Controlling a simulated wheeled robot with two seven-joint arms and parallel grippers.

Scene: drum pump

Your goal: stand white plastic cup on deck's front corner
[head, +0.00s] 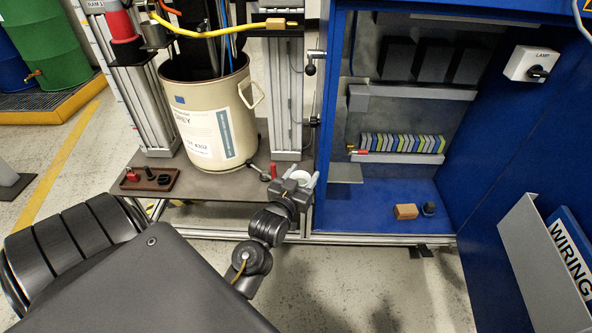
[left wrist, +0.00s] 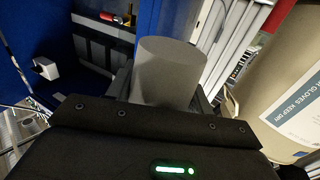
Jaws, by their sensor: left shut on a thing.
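My left gripper (head: 298,186) is shut on the white plastic cup (head: 302,175), at the right front corner of the grey deck (head: 220,184). In the left wrist view the cup (left wrist: 170,68) looks pale grey and stands up between the fingers (left wrist: 165,92). The gripper hides part of the cup in the head view. I cannot tell whether the cup's base touches the deck. My right gripper is not in view.
A beige drum (head: 210,115) stands on the deck, with a red-handled valve (head: 262,171) near the gripper. A dark tray (head: 148,178) lies at the deck's left. The open blue cabinet (head: 375,205) is right of the gripper, with a wooden block (head: 405,211) inside.

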